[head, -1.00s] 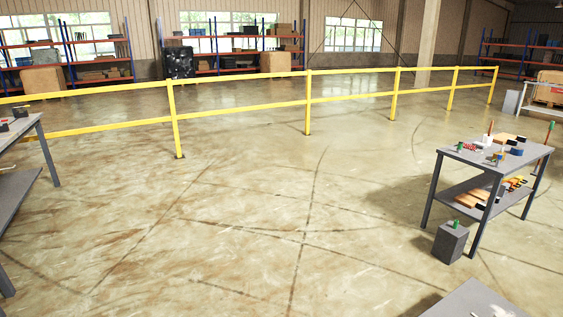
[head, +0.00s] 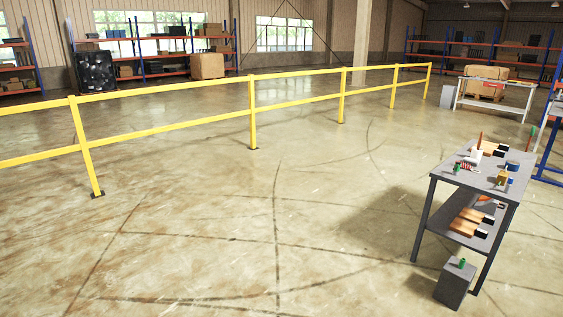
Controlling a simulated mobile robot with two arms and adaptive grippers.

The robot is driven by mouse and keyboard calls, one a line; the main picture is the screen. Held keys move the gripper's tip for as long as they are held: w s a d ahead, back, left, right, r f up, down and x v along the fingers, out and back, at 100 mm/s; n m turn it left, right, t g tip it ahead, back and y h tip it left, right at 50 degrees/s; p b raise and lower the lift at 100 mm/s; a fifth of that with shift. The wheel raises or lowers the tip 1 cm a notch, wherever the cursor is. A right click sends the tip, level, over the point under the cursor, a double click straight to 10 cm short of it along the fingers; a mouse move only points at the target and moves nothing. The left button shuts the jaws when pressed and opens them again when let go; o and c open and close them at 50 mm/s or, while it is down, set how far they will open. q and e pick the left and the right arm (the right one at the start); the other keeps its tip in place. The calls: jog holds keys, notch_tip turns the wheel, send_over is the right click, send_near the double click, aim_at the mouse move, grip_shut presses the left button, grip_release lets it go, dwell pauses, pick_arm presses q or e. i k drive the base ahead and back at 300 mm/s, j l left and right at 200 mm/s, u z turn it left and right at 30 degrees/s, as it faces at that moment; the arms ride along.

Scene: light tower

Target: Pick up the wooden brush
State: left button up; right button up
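On the grey workbench (head: 474,181) at the right of the head view, a flat wooden piece with a dark end (head: 491,147) lies toward the back of the top. It may be a wooden brush, but it is too small to tell. Similar light wooden pieces with black ends (head: 470,214) lie on the bench's lower shelf. Neither of my grippers is in view, so their state does not show.
A grey block with a green item on top (head: 453,288) stands on the floor beside the bench. A yellow railing (head: 252,115) crosses the hall behind. The floor left of the bench is clear. A pale table (head: 495,100) and shelving stand farther back right.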

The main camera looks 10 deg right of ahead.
aim_at(481, 135)
jog(key=i+l+z, duration=0.15)
jog(key=i+z, duration=0.2)
jog(key=i, duration=0.15)
jog(key=i+z, duration=0.35)
jog(key=i, duration=0.15)
jog(key=i+j+z, duration=0.15)
jog(key=i+z, duration=0.2)
jog(key=i, duration=0.15)
jog(key=i+j+z, duration=0.25)
jog(key=i+z, duration=0.15)
jog(key=i+l+z, duration=0.3)
jog(key=i, duration=1.1)
jog(key=i+j+z, duration=0.3)
jog(key=i, duration=1.05)
jog(key=l+z, duration=0.1)
jog(key=z, duration=1.8)
jog(key=u, duration=1.9)
jog(key=k, duration=0.9)
